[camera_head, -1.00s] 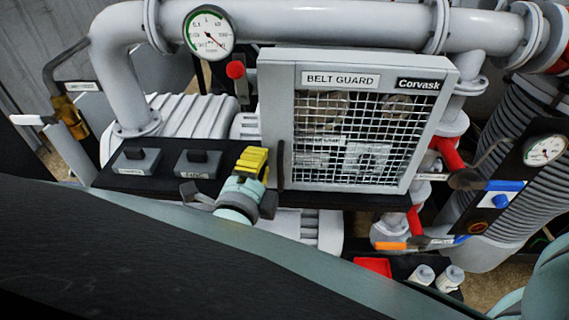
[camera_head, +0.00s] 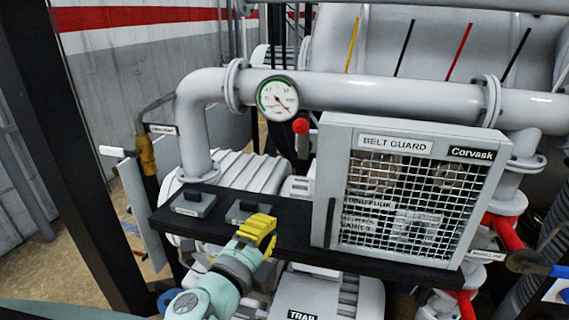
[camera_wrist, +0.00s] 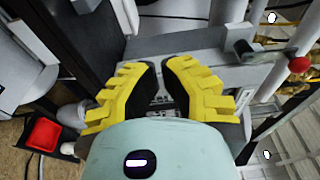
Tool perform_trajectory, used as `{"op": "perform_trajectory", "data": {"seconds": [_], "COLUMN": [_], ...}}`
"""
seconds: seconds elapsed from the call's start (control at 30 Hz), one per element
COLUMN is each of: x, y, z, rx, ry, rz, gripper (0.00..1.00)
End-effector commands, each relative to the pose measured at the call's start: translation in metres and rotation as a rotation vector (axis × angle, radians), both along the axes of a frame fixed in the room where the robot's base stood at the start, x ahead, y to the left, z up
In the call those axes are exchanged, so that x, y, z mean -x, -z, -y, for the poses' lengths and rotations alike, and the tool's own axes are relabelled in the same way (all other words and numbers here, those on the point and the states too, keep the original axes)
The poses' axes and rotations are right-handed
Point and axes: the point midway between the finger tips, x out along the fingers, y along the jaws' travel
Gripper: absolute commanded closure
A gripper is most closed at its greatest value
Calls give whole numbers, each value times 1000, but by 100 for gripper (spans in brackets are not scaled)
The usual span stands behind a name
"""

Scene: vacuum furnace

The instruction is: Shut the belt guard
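The belt guard (camera_head: 338,152) is a light grey box with a mesh front panel, labelled "BELT GUARD" and "Corvask". A dark upright handle (camera_head: 330,222) is at the panel's left edge. I cannot tell whether the panel sits fully flush. Pulleys and labels show behind the mesh. My gripper (camera_head: 262,230), with yellow fingers, is left of the guard and appears apart from the handle. In the wrist view the fingertips (camera_wrist: 157,62) are close together with a narrow gap, and no held object shows.
A dark shelf (camera_head: 290,240) runs under the guard and carries two small switch boxes, one of them (camera_head: 192,203) at its left end. A large pipe (camera_head: 390,100) with a gauge (camera_head: 278,97) and a red knob (camera_head: 301,126) is above. A red tray (camera_wrist: 42,135) shows in the wrist view.

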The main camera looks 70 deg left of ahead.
Motion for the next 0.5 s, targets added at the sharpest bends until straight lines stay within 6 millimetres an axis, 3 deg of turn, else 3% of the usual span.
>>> {"op": "perform_trajectory", "data": {"seconds": [0.5], "x": [29], "y": [0], "z": [-13], "rx": [1], "ry": [-1], "rz": [2], "gripper": [100]}}
